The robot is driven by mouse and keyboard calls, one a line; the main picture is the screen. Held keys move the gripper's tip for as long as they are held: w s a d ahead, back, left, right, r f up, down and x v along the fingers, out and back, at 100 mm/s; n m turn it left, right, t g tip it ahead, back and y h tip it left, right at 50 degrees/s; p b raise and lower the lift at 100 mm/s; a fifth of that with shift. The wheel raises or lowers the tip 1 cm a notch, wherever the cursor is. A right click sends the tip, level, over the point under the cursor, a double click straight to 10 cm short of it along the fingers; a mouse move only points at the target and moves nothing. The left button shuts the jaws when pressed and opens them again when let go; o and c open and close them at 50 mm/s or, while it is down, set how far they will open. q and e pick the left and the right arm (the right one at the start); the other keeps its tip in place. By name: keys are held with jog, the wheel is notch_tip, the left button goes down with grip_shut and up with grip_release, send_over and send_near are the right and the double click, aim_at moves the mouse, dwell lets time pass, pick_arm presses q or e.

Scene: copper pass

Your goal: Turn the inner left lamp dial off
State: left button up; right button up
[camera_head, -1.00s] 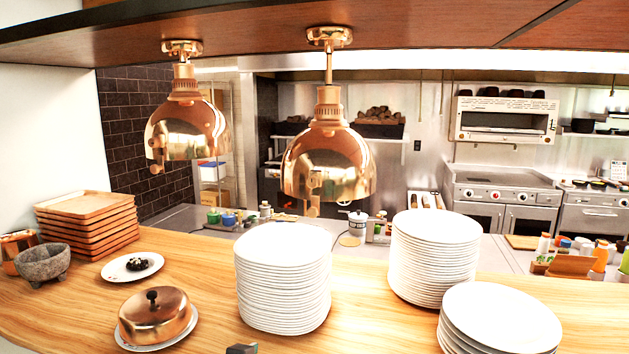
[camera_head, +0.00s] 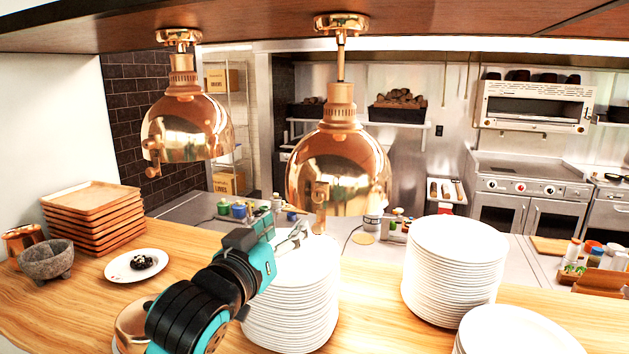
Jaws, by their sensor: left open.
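Two copper heat lamps hang from the wooden shelf. The nearer, right-hand lamp (camera_head: 338,170) has a small copper dial (camera_head: 320,194) low on its front, toward its left side. The left-hand lamp (camera_head: 186,128) has a similar dial (camera_head: 152,152). My left gripper (camera_head: 296,236) is open, its pale fingers just below and left of the right-hand lamp's dial, in front of the plates. No contact with the dial is visible. My right gripper is not in view.
A tall white plate stack (camera_head: 292,305) stands below the right-hand lamp, close under my left gripper. Another plate stack (camera_head: 452,270) is further right. Wooden trays (camera_head: 95,215), a stone mortar (camera_head: 45,260) and a partly hidden copper cloche (camera_head: 130,325) are at left.

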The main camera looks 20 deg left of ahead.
pick_arm(q)
send_near(317, 197)
jog(key=w+p, duration=0.1)
jog(key=w, duration=0.1)
jog(key=w+p, duration=0.1)
jog(key=w, duration=0.1)
jog(key=shift+w+d+r+p, duration=0.15)
jog(key=shift+d+p, duration=0.05)
jog(key=shift+p, duration=0.1)
jog(key=w+p, duration=0.1)
jog(key=w, duration=0.2)
jog(key=shift+w+d, duration=0.1)
jog(key=shift+w, duration=0.2)
jog(key=shift+w+p, duration=0.3)
jog(key=shift+w, duration=0.2)
grip_shut()
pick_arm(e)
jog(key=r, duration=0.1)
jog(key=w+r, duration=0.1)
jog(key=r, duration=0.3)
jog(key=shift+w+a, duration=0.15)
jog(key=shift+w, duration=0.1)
